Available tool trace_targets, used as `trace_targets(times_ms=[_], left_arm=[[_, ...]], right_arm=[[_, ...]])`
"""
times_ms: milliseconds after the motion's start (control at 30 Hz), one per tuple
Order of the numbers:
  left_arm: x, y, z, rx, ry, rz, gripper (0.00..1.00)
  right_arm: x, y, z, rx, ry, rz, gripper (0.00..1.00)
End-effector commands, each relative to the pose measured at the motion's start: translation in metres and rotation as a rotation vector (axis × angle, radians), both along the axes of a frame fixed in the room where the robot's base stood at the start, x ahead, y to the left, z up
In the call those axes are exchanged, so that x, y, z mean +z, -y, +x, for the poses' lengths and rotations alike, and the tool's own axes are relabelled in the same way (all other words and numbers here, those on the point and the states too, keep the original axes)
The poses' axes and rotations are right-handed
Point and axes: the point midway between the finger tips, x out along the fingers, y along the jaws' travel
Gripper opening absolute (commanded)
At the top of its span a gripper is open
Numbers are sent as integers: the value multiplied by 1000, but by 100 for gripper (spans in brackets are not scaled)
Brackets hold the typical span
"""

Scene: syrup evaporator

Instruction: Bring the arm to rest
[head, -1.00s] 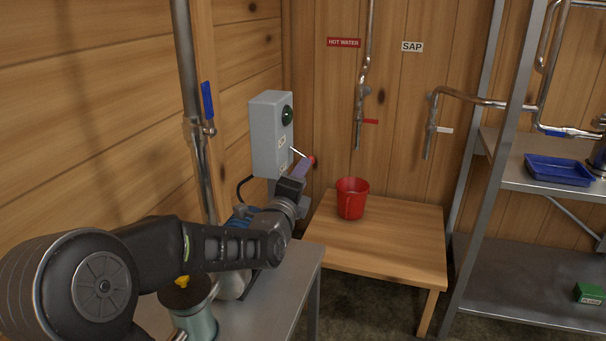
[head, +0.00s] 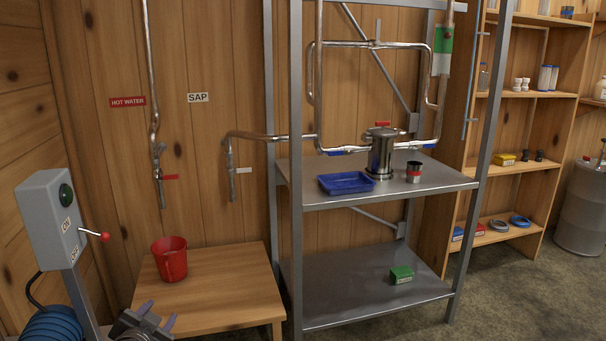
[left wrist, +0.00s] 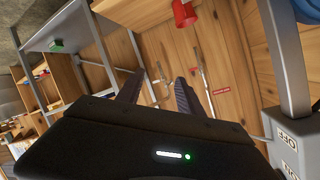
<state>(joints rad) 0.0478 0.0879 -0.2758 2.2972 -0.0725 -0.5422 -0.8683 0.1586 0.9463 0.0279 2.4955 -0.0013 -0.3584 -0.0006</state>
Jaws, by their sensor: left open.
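My left gripper (head: 158,316) is at the bottom edge of the head view, left of centre. Its two fingers point up and stand apart, with nothing between them. In the left wrist view the same gripper (left wrist: 158,90) shows two dark fingers apart and empty. It is clear of the grey control box (head: 45,215), which has a green light and a lever with a red knob (head: 105,237). Most of my left arm is hidden below the head view's edge. My right gripper is in neither view.
A wooden table (head: 225,290) with a red bucket (head: 171,262) stands just behind my gripper. A metal shelf (head: 430,183) to its right holds a blue tray (head: 346,183) and, lower, a green box (head: 401,274). A coiled blue hose (head: 50,325) lies at bottom left.

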Motion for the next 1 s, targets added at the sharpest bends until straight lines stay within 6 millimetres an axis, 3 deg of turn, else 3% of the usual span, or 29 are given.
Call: trace_targets(times_ms=[33, 167, 300, 433, 600, 700, 833, 1000], left_arm=[[-34, 26, -5, 3, -74, -130, 44], [-118, 88, -35, 61, -272, -441, 44], [-196, 153, -93, 157, -516, -687, 44], [-251, 209, -166, 250, -753, -830, 44], [-287, 264, -256, 269, -1008, -870, 44], [-295, 282, -290, 263, -1096, -874, 44], [-300, 290, -310, 266, -1145, -875, 44], [-301, 289, -309, 268, -1143, -876, 44]], right_arm=[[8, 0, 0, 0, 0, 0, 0], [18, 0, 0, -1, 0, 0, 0], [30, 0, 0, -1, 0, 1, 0], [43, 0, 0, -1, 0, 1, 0], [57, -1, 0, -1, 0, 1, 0], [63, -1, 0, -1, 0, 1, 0], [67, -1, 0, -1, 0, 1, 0], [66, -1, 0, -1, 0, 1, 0]])
